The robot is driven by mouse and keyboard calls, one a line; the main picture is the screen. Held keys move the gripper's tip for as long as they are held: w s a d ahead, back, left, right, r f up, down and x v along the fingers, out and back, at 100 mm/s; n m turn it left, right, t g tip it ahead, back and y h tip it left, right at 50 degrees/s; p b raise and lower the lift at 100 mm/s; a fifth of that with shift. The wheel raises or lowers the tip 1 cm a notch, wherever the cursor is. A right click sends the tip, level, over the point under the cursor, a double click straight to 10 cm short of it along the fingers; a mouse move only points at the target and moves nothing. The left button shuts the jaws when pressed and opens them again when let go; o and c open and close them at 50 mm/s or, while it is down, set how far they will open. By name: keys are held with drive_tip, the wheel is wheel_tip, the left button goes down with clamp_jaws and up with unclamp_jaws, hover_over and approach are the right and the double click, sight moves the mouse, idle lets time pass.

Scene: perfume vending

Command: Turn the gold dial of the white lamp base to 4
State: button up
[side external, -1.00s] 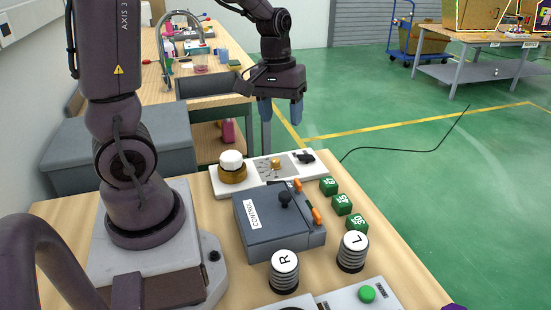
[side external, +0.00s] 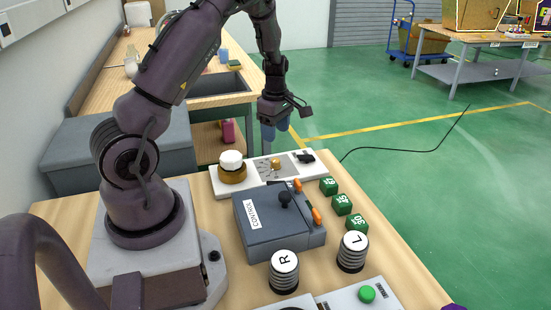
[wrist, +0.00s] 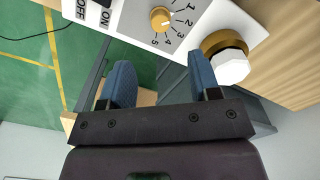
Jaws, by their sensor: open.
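The white lamp base (side external: 312,173) lies at the far edge of the table in the side view and fills the top of the wrist view (wrist: 132,22). Its small gold dial (wrist: 160,18) sits in the middle, with the numbers 1 to 5 printed around it; it also shows in the side view (side external: 276,163). I cannot tell for sure which number the dial points to. My gripper (wrist: 162,68) is open and empty, with its blue fingers apart. In the side view my gripper (side external: 275,132) hangs beyond and above the base, tilted, not touching the dial.
A white knob on a gold collar (wrist: 226,58) stands beside the dial. A black ON/OFF switch (side external: 304,157) is at the base's other end. A grey control box (side external: 262,232) with a joystick and green number cubes (side external: 342,204) stand nearer the side camera.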

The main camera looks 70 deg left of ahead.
sight(275, 160)
wheel_tip(275, 160, down, 10)
drive_tip(key=shift+r, duration=0.2)
drive_tip(key=shift+c, duration=0.5)
drive_tip(key=c, duration=0.8)
